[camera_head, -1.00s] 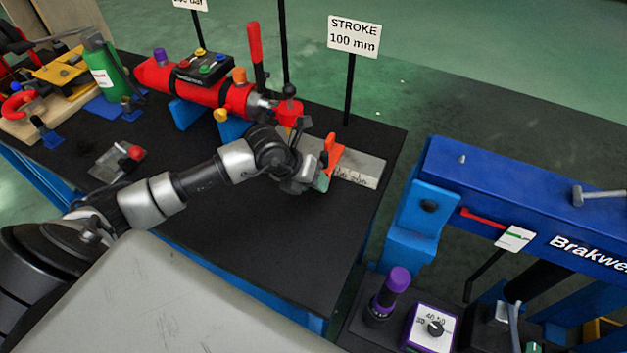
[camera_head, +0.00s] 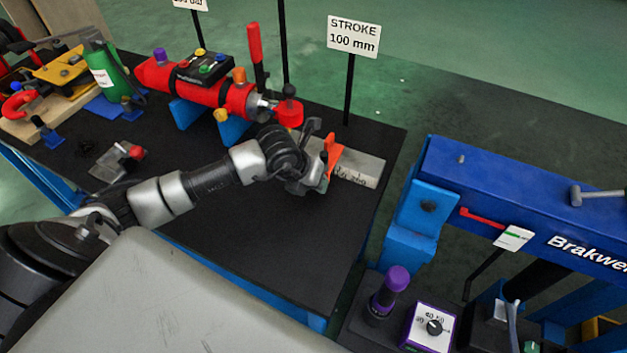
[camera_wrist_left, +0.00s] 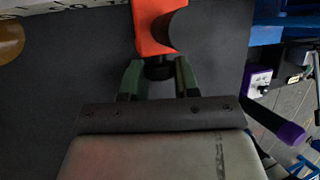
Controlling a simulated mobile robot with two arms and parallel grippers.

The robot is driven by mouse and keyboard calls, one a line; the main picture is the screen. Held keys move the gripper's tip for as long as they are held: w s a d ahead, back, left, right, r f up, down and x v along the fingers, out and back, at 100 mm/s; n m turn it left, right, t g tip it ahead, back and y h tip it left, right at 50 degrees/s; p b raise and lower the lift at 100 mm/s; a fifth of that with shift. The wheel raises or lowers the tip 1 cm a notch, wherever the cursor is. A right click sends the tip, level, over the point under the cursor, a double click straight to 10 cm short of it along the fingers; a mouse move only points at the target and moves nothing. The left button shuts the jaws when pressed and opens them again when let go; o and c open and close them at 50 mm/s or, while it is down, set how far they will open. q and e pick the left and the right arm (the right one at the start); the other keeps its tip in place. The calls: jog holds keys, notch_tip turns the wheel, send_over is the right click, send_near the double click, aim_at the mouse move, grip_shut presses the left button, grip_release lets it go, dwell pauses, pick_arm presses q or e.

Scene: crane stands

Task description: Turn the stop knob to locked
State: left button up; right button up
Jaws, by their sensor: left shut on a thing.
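The orange stop (camera_head: 333,153) stands at the left end of the grey plate with lettering. Its black knob (camera_wrist_left: 158,69) shows under the orange stop (camera_wrist_left: 156,25) in the left wrist view, between my two green fingertips. My left gripper (camera_head: 322,183) is shut on this knob; it also shows in the left wrist view (camera_wrist_left: 158,80). In the head view my wrist and fingers hide the knob. I cannot read any locked mark on it. My right gripper is not in view.
A red cylinder (camera_head: 205,92) with a red lever (camera_head: 255,50) stands behind my wrist. A sign (camera_head: 353,36) reads "STROKE 100 mm". A blue press frame (camera_head: 500,190), a purple-topped handle (camera_head: 397,279) and a dial box (camera_head: 425,341) are right. The black tabletop (camera_head: 270,235) in front is clear.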

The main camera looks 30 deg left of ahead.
pick_arm(q)
jog(key=o, duration=0.6)
jog(key=shift+o, duration=0.2)
jog(key=v, duration=1.1)
jog(key=shift+b, duration=0.45)
jog(key=shift+f, duration=0.1)
